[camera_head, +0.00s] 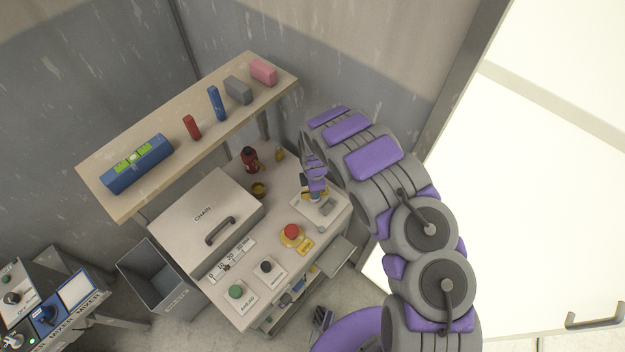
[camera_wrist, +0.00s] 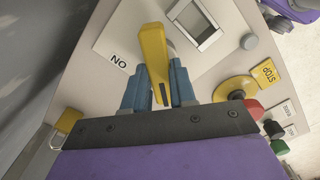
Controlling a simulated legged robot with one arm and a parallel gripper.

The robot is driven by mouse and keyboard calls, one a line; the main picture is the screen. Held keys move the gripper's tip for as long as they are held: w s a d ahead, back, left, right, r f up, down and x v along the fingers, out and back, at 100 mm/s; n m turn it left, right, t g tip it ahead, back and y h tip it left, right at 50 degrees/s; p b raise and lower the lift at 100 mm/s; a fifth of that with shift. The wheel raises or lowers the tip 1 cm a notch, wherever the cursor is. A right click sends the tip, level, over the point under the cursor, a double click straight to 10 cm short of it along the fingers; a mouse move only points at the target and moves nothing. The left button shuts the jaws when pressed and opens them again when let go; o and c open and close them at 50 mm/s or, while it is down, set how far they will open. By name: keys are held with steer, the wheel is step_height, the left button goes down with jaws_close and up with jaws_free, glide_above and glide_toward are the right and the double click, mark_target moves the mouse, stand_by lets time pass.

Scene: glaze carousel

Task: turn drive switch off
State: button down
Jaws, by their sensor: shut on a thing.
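The drive switch has a yellow handle (camera_wrist: 154,55) on a white plate (camera_wrist: 118,58) marked ON in the wrist view. My gripper (camera_wrist: 158,88) is shut on the handle, with blue-grey fingers on both sides of it. The handle points toward the top of the wrist view. In the head view my gripper (camera_head: 316,190) reaches down to the switch plate (camera_head: 328,211) at the right end of the bench top. There the gripper hides most of the handle. Any OFF mark is hidden or out of view.
A red stop button (camera_head: 291,231) on a yellow base stands close to the switch. A green button (camera_head: 236,291) and a black knob (camera_head: 266,267) sit farther along. The chain cover (camera_head: 190,222) fills the bench's left. A shelf (camera_head: 160,200) hangs behind. A padlock (camera_wrist: 68,120) is nearby.

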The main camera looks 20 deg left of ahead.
steer(key=n+p, duration=0.1)
steer(key=p, duration=0.1)
steer(key=n+p, duration=0.2)
steer(key=p, duration=0.1)
steer(key=shift+w+d+r, duration=0.15)
steer(key=shift+w+r, duration=0.05)
steer(key=shift+r, duration=0.15)
steer(key=shift+f+n+p, duration=0.2)
steer(key=shift+n+p, duration=1.35)
steer(key=shift+n, duration=0.35)
steer(key=shift+w+n, duration=0.15)
steer(key=shift+n, duration=0.15)
steer(key=c, duration=0.9)
jaws_free()
steer(key=shift+f, duration=0.1)
step_height(320, 180, up, 17)
steer(key=p, duration=0.3)
steer(key=shift+s, duration=0.2)
